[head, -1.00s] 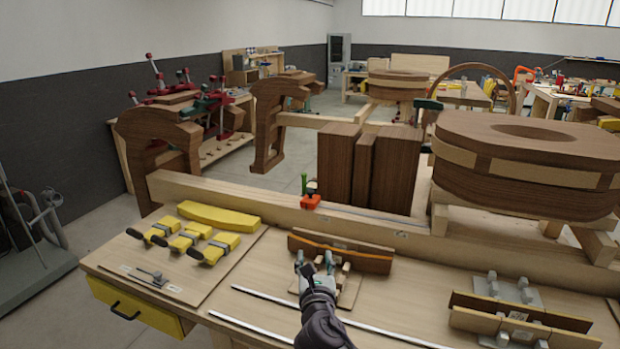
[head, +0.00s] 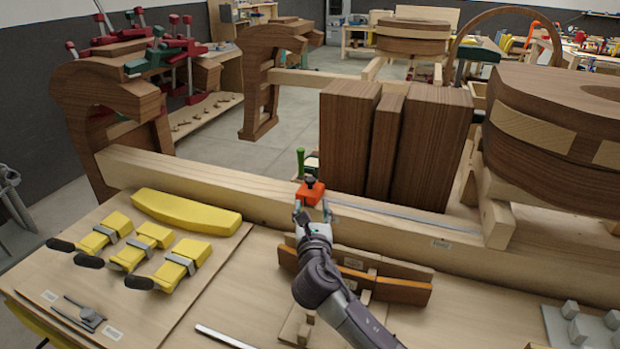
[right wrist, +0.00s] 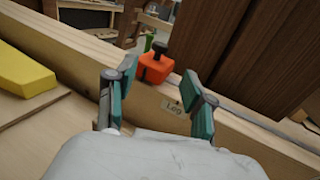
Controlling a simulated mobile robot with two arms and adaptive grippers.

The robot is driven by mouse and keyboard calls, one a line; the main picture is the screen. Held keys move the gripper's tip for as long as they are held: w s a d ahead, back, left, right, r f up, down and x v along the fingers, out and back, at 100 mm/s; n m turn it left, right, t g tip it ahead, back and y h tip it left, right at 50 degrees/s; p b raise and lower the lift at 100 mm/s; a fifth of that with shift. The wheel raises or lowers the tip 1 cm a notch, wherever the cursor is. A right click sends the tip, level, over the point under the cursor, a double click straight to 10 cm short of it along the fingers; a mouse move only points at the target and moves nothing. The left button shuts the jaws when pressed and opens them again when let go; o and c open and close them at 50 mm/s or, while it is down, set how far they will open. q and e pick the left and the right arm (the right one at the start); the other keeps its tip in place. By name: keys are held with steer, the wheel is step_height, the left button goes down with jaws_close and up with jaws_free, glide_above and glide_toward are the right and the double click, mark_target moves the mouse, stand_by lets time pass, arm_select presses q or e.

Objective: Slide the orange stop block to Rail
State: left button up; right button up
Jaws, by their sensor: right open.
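The orange stop block (head: 311,193), with a dark knob on top, sits on the top edge of the long wooden beam (head: 220,186). In the right wrist view the block (right wrist: 156,68) stands just beyond the fingertips, between them. A label reading "Leg" (right wrist: 174,107) is on the beam's front face below it. Another small label (head: 441,244) sits farther right on the beam; I cannot read it in the head view. My right gripper (head: 313,209) is open in front of the block, with nothing held. My left gripper is not in view.
A metal strip (head: 400,212) runs along the beam top to the right of the block. Tall dark wood pieces (head: 350,135) stand close behind the beam. Yellow clamps (head: 145,245) and a yellow curved piece (head: 186,212) lie at left.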

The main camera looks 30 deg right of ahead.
mark_target(311, 182)
steer(key=p+x, duration=0.1)
steer(key=x, duration=1.1)
steer(key=shift+w+r, duration=0.1)
steer(key=shift+w, duration=0.1)
steer(key=shift+d, duration=0.1)
steer(key=shift+c, duration=0.4)
jaws_close()
